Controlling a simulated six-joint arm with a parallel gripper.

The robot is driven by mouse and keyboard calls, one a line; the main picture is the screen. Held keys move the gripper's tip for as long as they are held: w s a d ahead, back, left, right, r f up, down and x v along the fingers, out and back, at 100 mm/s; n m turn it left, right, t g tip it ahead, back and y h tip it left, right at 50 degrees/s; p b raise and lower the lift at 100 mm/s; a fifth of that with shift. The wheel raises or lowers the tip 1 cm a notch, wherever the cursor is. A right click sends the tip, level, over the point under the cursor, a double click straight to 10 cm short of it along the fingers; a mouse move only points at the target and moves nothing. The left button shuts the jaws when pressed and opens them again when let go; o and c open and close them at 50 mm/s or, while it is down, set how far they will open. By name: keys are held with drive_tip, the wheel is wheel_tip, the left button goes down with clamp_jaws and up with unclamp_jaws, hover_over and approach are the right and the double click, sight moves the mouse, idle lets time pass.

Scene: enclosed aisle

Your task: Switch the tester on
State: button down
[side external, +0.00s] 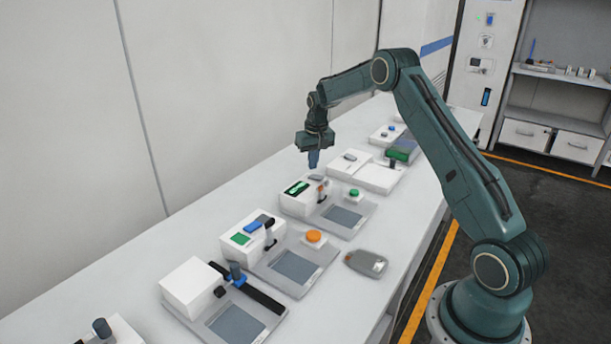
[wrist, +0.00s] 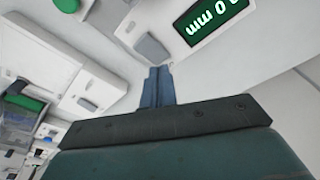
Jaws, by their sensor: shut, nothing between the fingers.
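My gripper (side external: 313,160) points down with its blue fingers shut and empty, above the far end of a white instrument box (side external: 294,203). This box has a lit green display (side external: 297,188); in the wrist view the display (wrist: 208,18) appears upside down and reads 0 mm. A grey rocker-like part (side external: 316,178) is beside the display. In the wrist view this grey part (wrist: 150,48) lies just beyond my fingertips (wrist: 158,70); I cannot tell whether they touch. Several similar instruments stand on the bench, and no readable label shows which is the tester.
Nearer on the bench (side external: 120,270) are an instrument with an orange button (side external: 314,236), a white box (side external: 190,287) with a black rail, and a loose grey handheld device (side external: 366,263). Farther back are white units (side external: 378,178) and a green-topped box (side external: 403,149). A wall runs behind.

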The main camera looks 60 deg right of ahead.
sight(313, 176)
wheel_tip(313, 176, up, 5)
drive_tip(key=shift+f, duration=0.15)
idle(0.5)
idle(0.3)
drive_tip(key=s+a+r+n+t, duration=0.1)
drive_tip(key=s+a+r, duration=0.5)
drive_tip(key=a+r, duration=0.3)
drive_tip(key=s+a+r+n+t, duration=0.1)
drive_tip(key=s+a+r+n, duration=0.1)
drive_tip(key=s+a+r, duration=0.55)
drive_tip(key=s+a+n+t, duration=0.1)
drive_tip(key=s+a, duration=0.5)
drive_tip(key=s, duration=0.5)
drive_tip(key=s+a+n+t, duration=0.1)
drive_tip(key=s+a+n, duration=0.1)
drive_tip(key=s+a, duration=0.4)
drive_tip(key=s, duration=0.5)
drive_tip(key=shift+s+a+y, duration=0.3)
drive_tip(key=shift+a+y, duration=0.05)
drive_tip(key=shift+y, duration=0.05)
